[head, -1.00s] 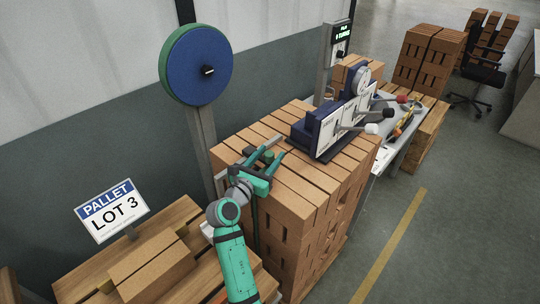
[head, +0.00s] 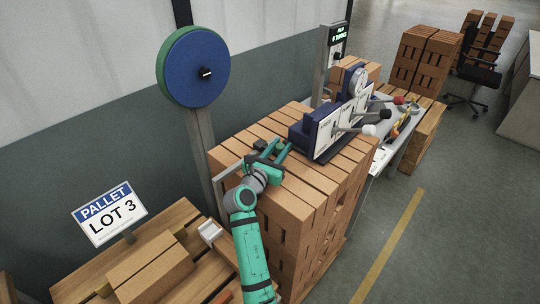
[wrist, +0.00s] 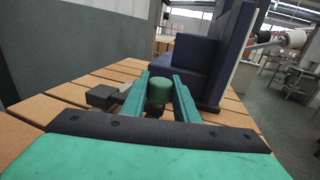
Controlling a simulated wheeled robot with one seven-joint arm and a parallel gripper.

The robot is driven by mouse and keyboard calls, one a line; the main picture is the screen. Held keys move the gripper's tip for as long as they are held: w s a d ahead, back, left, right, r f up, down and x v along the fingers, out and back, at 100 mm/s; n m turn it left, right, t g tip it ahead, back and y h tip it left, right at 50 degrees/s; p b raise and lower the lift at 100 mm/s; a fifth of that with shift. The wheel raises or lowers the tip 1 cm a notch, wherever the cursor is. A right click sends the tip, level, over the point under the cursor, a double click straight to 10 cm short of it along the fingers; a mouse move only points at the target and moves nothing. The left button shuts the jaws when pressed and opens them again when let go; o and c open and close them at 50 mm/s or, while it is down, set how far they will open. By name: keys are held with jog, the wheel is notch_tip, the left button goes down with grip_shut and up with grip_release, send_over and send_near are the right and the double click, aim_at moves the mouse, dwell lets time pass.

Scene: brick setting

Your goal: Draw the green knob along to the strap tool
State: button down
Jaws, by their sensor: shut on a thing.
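The green knob (wrist: 159,90) is a short round-topped cylinder between my fingers in the wrist view. My gripper (wrist: 163,84) is shut on it, one finger on each side. In the head view my gripper (head: 279,147) is low over the top of the brick stack, and the knob is hidden among the fingers. A small black block (wrist: 101,96) with a grey strip lies just left of the fingers.
A dark blue unit with white panels (head: 325,133) and levers stands on the brick stack (head: 315,215), close right of my gripper. A blue-green reel (head: 193,67) hangs on a post behind. A "PALLET LOT 3" sign (head: 109,214) stands front left. Bare brick tops lie around the gripper.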

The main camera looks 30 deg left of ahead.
jog(key=w, duration=0.2)
jog(key=shift+w+d, duration=0.15)
jog(key=shift+w, duration=0.2)
jog(key=c, duration=1.4)
grip_release()
jog(key=shift+s, duration=0.1)
jog(key=s, duration=0.7)
jog(key=s+d, duration=0.1)
jog(key=s, duration=0.2)
jog(key=shift+s+d, duration=0.1)
jog(key=shift+s, duration=0.2)
jog(key=shift+c, duration=0.2)
